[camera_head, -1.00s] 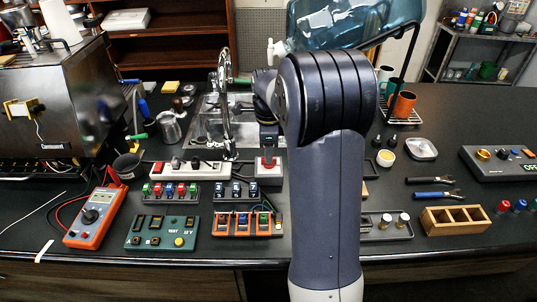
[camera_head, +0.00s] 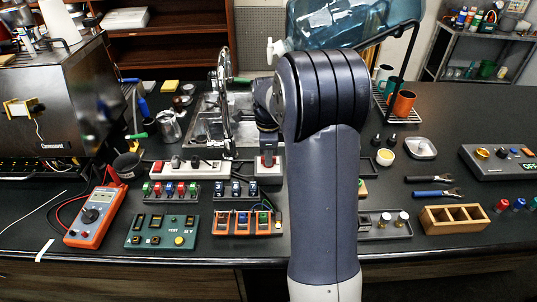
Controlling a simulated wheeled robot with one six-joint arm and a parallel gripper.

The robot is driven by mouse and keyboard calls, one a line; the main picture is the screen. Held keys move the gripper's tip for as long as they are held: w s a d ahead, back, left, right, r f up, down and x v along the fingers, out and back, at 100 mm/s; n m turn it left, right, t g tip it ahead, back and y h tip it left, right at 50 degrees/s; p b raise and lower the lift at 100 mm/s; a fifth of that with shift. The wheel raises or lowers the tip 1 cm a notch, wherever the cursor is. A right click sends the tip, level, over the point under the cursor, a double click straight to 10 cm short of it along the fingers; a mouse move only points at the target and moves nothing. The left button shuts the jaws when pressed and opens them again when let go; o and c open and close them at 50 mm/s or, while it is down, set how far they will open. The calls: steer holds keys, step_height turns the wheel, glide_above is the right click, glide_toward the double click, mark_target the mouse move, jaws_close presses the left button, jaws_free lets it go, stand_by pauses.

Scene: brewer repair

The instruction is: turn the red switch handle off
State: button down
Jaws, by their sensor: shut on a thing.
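The red switch handle (camera_head: 267,161) stands on a small light grey box (camera_head: 268,177) in the middle of the bench, just left of my arm. Only a little red shows under my gripper. My gripper (camera_head: 268,151) points down at the top of the box and is shut on the handle. Its fingertips are small and dark here, and my arm hides part of the area to the right. I cannot tell the handle's exact angle.
A white power strip (camera_head: 190,167) lies just left of the box. Switch blocks (camera_head: 237,190), a green panel (camera_head: 162,231) and an orange multimeter (camera_head: 95,216) are in front. A sink (camera_head: 208,130) with a tall faucet is behind. A wooden tray (camera_head: 457,218) is right.

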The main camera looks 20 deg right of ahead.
steer(key=shift+n, duration=0.3)
steer(key=n, duration=0.3)
steer(key=shift+n, duration=0.4)
steer(key=n, duration=0.4)
steer(key=shift+n+p, duration=0.3)
steer(key=n, duration=0.4)
steer(key=shift+n, duration=2.5)
steer(key=c, duration=1.4)
jaws_free()
steer(key=shift+c, duration=0.2)
